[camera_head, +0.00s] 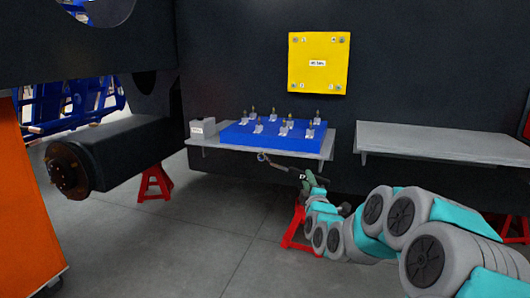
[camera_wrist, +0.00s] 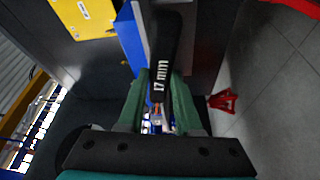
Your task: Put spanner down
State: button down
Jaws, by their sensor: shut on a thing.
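My gripper (camera_head: 310,181) is in front of and below the front edge of the left grey shelf (camera_head: 318,154). In the wrist view my gripper (camera_wrist: 158,95) has its green fingers shut on a dark spanner (camera_wrist: 164,60) marked "17 mm". In the head view the spanner (camera_head: 280,166) reaches left from the fingers, with a ring-like end just below the shelf edge. The spanner is held in the air, clear of the floor.
A blue tray (camera_head: 240,138) with several small upright fittings and a grey labelled box (camera_head: 202,130) stand on the left shelf. The right shelf (camera_head: 440,143) is bare. A yellow panel (camera_head: 318,64) hangs above.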

jog(key=f, duration=0.1)
jog(key=d+f+h, duration=0.1)
jog(key=shift+s+d+f+m, duration=0.1)
jog(key=shift+d+f+m, duration=0.2)
jog(key=shift+f, duration=0.1)
jog(key=shift+r, duration=0.1)
dwell(2.0)
dwell(0.8)
jog(key=c, duration=1.1)
grip_release()
grip_shut()
jog(key=shift+a, duration=0.1)
